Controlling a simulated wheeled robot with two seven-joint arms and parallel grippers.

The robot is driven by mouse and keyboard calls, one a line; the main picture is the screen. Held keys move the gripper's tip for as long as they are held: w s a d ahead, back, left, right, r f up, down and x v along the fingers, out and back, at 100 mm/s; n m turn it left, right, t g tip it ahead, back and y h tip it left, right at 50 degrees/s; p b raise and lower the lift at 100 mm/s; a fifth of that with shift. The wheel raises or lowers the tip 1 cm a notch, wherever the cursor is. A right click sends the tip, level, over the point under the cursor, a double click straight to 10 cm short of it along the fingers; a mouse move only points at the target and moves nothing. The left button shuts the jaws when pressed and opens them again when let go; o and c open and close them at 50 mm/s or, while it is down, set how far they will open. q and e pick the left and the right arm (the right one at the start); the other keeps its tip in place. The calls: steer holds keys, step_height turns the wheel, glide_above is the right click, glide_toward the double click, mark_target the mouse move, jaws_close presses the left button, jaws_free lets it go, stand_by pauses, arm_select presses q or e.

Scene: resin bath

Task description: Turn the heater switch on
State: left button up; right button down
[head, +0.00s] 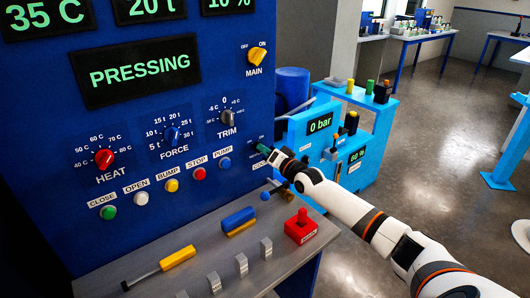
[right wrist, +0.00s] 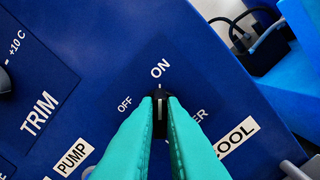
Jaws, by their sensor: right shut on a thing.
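The heater switch (right wrist: 160,112) is a small black knob with a white line on the blue press panel (right wrist: 70,110). Its label is partly hidden by my fingers; only the end "ER" shows. ON stands just above the knob and OFF to its left; the white line points up toward ON. My right gripper (right wrist: 160,98) has teal fingers shut on the knob from both sides. In the head view my right gripper (head: 264,150) reaches the panel's lower right edge, and the switch is hidden behind it. My left gripper is not in view.
The panel's display (head: 140,70) reads PRESSING. The HEAT knob (head: 104,158), TRIM knob (head: 227,117) and a row of buttons lie left of my right gripper. A red block with a knob (head: 301,228) stands on the grey ledge below. A COOL label (right wrist: 236,138) is close to my fingers.

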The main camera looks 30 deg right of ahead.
stand_by(0.4)
steer(key=c, duration=1.5)
jaws_free()
steer(key=shift+s, duration=0.2)
steer(key=s, duration=0.7)
steer(key=s+d, duration=0.1)
steer(key=s, duration=0.3)
steer(key=shift+s, duration=0.35)
steer(key=shift+f, duration=0.1)
